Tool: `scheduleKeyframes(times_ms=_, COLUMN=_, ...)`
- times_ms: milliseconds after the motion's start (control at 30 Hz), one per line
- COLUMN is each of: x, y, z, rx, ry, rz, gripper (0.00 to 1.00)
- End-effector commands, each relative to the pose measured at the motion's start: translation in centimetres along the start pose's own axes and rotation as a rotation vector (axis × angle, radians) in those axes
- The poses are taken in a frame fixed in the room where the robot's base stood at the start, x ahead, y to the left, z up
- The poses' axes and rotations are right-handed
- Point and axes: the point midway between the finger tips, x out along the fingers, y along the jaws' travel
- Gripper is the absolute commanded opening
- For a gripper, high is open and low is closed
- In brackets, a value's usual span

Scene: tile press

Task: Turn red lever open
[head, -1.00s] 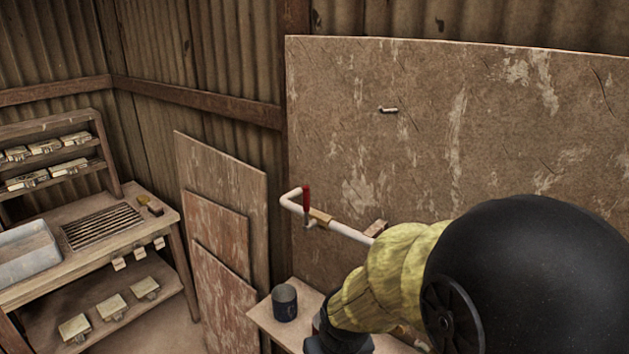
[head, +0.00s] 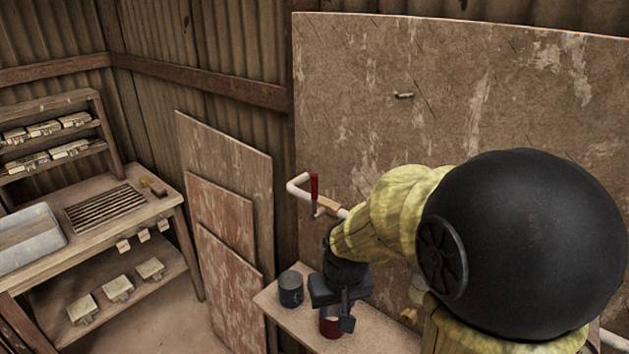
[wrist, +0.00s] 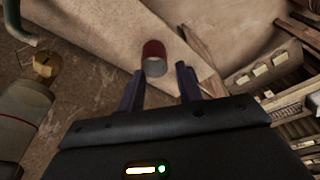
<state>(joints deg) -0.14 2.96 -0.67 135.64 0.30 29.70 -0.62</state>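The red lever (head: 314,187) stands upright on the white pipe (head: 299,186), beside a brass-coloured fitting (head: 327,205), in front of the large board. My gripper (head: 343,312) points down below and slightly right of the lever, apart from it, over the small wooden shelf. I cannot identify the lever in the wrist view.
A dark mug (head: 291,290) stands on the wooden shelf (head: 283,318), left of the red cup. Panels (head: 227,210) lean on the wall to the left. A workbench (head: 150,205) with a grey tray (head: 30,240) stands at the far left. A small hook (head: 404,96) sits on the board.

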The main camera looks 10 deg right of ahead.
Motion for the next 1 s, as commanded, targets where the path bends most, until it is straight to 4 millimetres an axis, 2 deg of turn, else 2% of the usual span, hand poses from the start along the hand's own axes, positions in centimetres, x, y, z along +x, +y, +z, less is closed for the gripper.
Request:
scheduleKeyframes(times_ms=33, x=-1.7, y=0.0, z=-2.1, rx=-0.001, ry=-0.003, rz=-0.001, gripper=0.35)
scheduleKeyframes(times_ms=100, x=-3.5, y=-0.1, z=-4.6, rx=-0.003, ry=-0.017, rz=-0.001, gripper=0.35)
scheduleKeyframes(times_ms=300, x=-9.0, y=0.0, z=-10.9, rx=-0.005, ry=-0.058, rz=-0.003, gripper=0.35)
scheduleKeyframes(times_ms=400, x=-11.7, y=0.0, z=-13.4, rx=-0.008, ry=-0.077, rz=-0.004, gripper=0.35)
scheduleKeyframes(times_ms=700, x=-20.0, y=0.0, z=-19.2, rx=-0.019, ry=-0.13, rz=-0.005, gripper=0.35)
scheduleKeyframes(times_ms=1000, x=-28.8, y=-0.3, z=-22.8, rx=-0.036, ry=-0.183, rz=-0.004, gripper=0.35)
